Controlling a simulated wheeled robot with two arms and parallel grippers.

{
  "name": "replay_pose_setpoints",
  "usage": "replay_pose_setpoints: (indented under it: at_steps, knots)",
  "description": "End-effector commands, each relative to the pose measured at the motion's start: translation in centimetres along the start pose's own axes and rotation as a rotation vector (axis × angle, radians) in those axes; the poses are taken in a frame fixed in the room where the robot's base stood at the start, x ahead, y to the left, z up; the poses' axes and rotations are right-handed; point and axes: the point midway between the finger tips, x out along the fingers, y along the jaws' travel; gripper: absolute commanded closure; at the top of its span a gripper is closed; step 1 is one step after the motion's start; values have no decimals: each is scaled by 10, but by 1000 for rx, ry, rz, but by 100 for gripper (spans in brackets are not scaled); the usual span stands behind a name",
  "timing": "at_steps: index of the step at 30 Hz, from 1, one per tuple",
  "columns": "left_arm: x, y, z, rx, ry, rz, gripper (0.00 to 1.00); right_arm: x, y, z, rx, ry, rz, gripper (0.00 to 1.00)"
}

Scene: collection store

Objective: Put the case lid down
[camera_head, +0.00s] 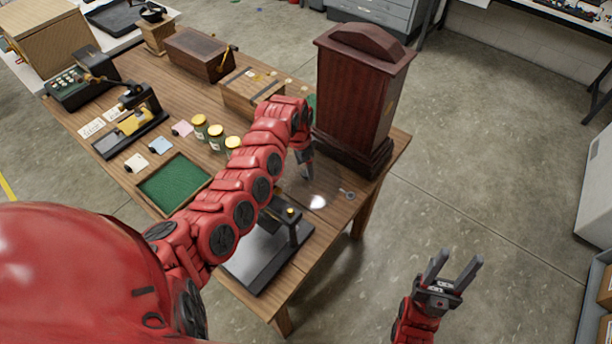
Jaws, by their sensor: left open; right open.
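No separate case lid can be made out for certain. A dark brown wooden case (197,55) at the back of the table has its top down and looks shut. A lighter wooden case (243,92) is in front of it to the right, partly hidden by my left arm. My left gripper (306,172) is open, pointing down over the table's right part, just left of the tall dark wood cabinet (355,90). Nothing shows between its fingers. My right gripper (449,268) is open and empty above the floor, right of the table.
The wooden table (95,93) also holds a green-lined tray (173,184), several yellow-lidded jars (216,131), small cards and black instruments (132,122). A black stand (262,250) is at the near edge.

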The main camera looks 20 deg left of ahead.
Motion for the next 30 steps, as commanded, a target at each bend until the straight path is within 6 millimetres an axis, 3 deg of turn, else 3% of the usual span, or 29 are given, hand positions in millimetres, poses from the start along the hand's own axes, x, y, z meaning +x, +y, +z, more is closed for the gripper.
replay_pose_setpoints:
  at_steps: [6, 15, 27, 30]
  knots:
    - [21, -1, 0, 0, -3, -1, 26, 9, 0, -2, 0, 0, 0, 50]
    - [26, -2, -1, -3, 3, -2, 26, 9, 0, -1, 0, 0, 0, 50]
    - [26, -2, 0, -2, 2, -1, 98, 9, 0, -2, 0, 0, 0, 50]
    - [26, -2, 0, -2, 2, -1, 100, 9, 0, -1, 0, 0, 0, 50]
